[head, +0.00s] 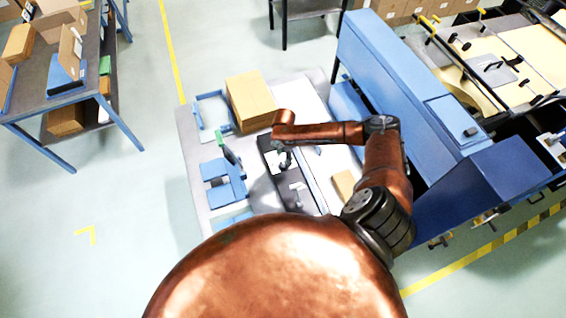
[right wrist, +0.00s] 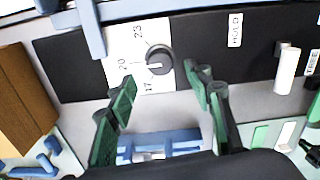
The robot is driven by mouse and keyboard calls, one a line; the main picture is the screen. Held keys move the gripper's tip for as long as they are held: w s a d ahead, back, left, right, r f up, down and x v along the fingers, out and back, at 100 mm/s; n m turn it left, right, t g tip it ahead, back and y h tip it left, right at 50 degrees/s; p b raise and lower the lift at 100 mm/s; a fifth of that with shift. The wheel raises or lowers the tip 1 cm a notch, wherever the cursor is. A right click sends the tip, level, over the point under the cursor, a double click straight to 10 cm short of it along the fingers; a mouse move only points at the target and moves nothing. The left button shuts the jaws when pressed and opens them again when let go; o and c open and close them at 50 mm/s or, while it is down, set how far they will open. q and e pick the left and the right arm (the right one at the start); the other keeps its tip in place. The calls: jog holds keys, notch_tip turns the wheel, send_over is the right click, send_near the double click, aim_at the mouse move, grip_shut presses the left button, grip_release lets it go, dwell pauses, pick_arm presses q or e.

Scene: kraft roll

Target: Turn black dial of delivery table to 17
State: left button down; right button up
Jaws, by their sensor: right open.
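The black dial (right wrist: 159,60) sits on a white scale plate (right wrist: 140,55) marked 17, 20 and 23 in the right wrist view. Its white pointer line faces left, roughly toward the 20. My right gripper (right wrist: 160,86) is open, with its green fingertips apart on the near side of the dial and nothing between them. In the head view my right gripper (head: 285,159) hangs over the black panel on the delivery table (head: 197,138); the dial is too small to make out there. My left gripper is not in view.
The black panel (right wrist: 205,48) also carries a HOLD label and a white-capped lever (right wrist: 287,70). A cardboard box (head: 250,98) and blue holders (head: 224,184) stand on the table. A large blue machine (head: 400,85) is to the right.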

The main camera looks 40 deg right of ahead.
aim_at(284, 164)
notch_tip(284, 164, down, 6)
jog(key=shift+r, duration=0.15)
jog(key=shift+c, duration=0.3)
jog(key=c, duration=1.1)
